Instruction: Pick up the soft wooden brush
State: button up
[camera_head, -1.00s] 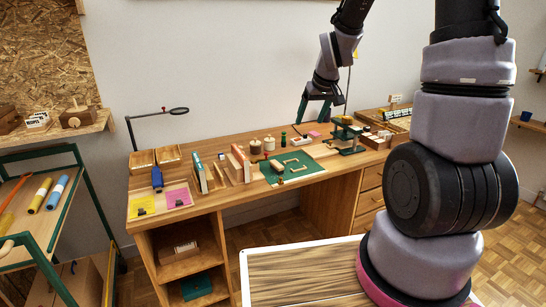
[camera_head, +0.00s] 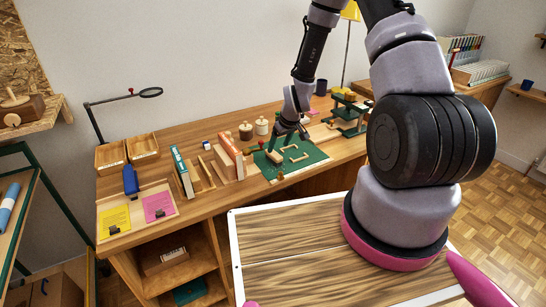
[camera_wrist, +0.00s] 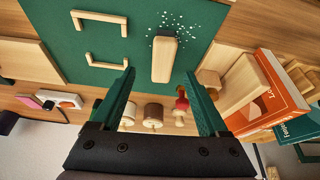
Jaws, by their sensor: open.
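A pale wooden block-shaped piece, which I take to be the soft wooden brush (camera_wrist: 164,60), lies on the green mat (camera_wrist: 60,35). White specks are scattered around its far end. In the head view the brush (camera_head: 275,156) is small, near the left part of the mat. My gripper (camera_wrist: 159,76) is open and empty, with its two green fingers spread to either side of the brush's near end in the wrist view. In the head view my gripper (camera_head: 287,142) hangs over the mat.
Two wooden brackets (camera_wrist: 100,20) lie beside the brush. Wooden jars (camera_head: 246,131), a red-topped piece (camera_wrist: 181,103) and upright books (camera_head: 230,148) stand close by. A green-and-wood stand (camera_head: 350,112) is to the right. The desk's front left holds yellow and pink cards (camera_head: 114,221).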

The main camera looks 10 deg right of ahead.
aim_at(274, 153)
jog(key=x, duration=0.6)
jog(key=shift+w+a+f, duration=0.2)
jog(key=shift+w+a, duration=0.05)
jog(key=shift+a, duration=0.05)
grip_shut()
